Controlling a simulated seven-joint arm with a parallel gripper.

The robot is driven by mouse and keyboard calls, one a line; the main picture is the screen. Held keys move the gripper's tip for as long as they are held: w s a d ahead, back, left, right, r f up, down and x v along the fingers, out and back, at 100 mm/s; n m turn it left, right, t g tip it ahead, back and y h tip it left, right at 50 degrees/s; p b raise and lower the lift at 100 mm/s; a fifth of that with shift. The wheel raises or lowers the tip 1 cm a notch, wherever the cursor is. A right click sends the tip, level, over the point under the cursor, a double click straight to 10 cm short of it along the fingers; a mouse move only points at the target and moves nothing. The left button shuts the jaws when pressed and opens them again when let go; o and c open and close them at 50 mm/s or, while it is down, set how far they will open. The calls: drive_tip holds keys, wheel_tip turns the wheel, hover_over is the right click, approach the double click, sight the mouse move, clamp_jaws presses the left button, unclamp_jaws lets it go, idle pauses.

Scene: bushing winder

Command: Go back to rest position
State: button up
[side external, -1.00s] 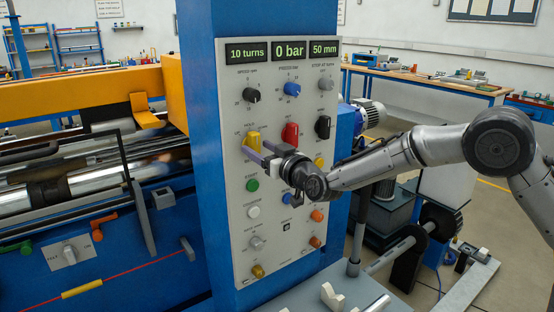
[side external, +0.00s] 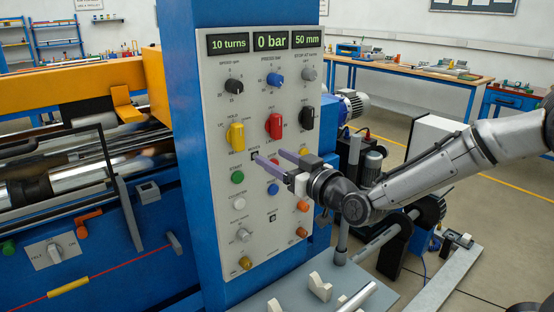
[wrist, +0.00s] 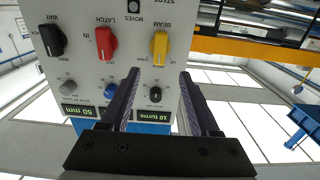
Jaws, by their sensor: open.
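My gripper (side external: 269,155) is open and empty in front of the control panel (side external: 222,80). Its two fingers point at the panel, to the right of and below the yellow knob (side external: 236,136), clear of it. In the wrist view, which is upside down, the open fingers (wrist: 160,74) have nothing between their tips; a black knob (wrist: 155,94) shows beyond them. The yellow knob (wrist: 159,48) and the red knob (wrist: 106,43) are also seen there. The displays read 10 turns (side external: 228,43), 0 bar (side external: 270,40) and 50 mm (side external: 306,38).
A blue column (side external: 182,110) carries the panel. The winder with its yellow beam (side external: 70,85) is at the left. A grey plate with fixtures (side external: 300,295) lies below my arm. Open floor and a workbench (side external: 430,75) are at the right.

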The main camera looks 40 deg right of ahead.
drive_tip(key=shift+d, duration=0.1)
drive_tip(key=s+d+r+m+t+h, duration=0.1)
drive_tip(key=s+d+r, duration=0.2)
drive_tip(key=d+r, duration=0.45)
drive_tip(key=s+r+g+y, duration=0.1)
drive_tip(key=s+r, duration=0.3)
drive_tip(key=s, duration=0.3)
drive_tip(key=s+d+f+g, duration=0.1)
drive_tip(key=s+f+g, duration=0.5)
drive_tip(key=s+f, duration=0.3)
drive_tip(key=s+d+f+n+g, duration=0.1)
drive_tip(key=s+f+g, duration=0.5)
drive_tip(key=s+f, duration=0.4)
drive_tip(key=s, duration=0.5)
drive_tip(key=shift+d, duration=0.15)
drive_tip(key=shift+r, duration=0.1)
